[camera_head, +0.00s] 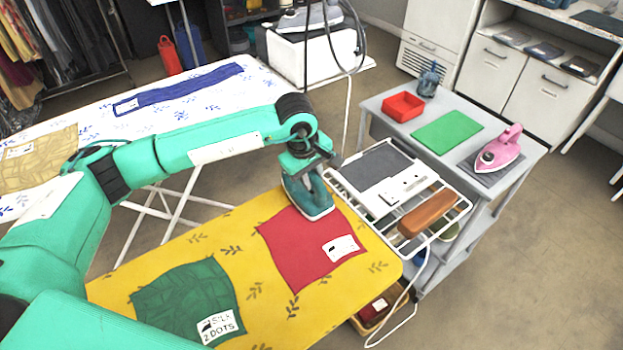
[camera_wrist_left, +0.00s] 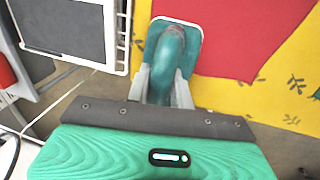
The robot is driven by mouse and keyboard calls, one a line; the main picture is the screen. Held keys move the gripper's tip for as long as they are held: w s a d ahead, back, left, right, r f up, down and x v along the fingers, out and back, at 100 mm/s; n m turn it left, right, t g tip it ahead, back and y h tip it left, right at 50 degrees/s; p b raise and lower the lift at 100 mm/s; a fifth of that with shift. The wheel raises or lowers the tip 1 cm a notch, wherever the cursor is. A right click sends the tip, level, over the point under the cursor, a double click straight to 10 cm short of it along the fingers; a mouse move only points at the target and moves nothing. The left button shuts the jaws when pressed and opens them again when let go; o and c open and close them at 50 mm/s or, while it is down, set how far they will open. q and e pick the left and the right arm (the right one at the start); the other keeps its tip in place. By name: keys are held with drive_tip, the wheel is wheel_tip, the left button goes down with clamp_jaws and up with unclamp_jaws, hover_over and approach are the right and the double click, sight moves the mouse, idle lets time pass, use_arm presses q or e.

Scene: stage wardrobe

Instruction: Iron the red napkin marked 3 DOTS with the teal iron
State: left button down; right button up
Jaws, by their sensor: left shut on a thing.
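The napkin's white label (camera_head: 341,248) is too small to read. My right gripper is not in view.
A green napkin (camera_head: 188,300) labelled 2 DOTS lies nearer on the board. A white wire rack (camera_head: 455,212) with a grey pad (camera_head: 372,165) and a brown block (camera_head: 428,212) adjoins the board's right end. A grey cart (camera_head: 395,130) holds a pink iron (camera_head: 500,148).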

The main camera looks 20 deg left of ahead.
use_arm(q)
drive_tip(key=shift+w+d, duration=0.2)
drive_tip(key=shift+w, duration=0.05)
drive_tip(key=shift+w+d+r, duration=0.1)
drive_tip(key=shift+w+r, duration=0.15)
drive_tip(key=shift+r, duration=0.6)
drive_tip(key=shift+s+r+p, duration=0.2)
drive_tip(key=shift+r+p, duration=0.1)
drive_tip(key=shift+r, duration=0.9)
drive_tip(key=shift+r+p, duration=0.4)
drive_tip(key=shift+r, duration=1.25)
drive_tip(key=shift+r+p, duration=0.3)
drive_tip(key=shift+r, duration=0.15)
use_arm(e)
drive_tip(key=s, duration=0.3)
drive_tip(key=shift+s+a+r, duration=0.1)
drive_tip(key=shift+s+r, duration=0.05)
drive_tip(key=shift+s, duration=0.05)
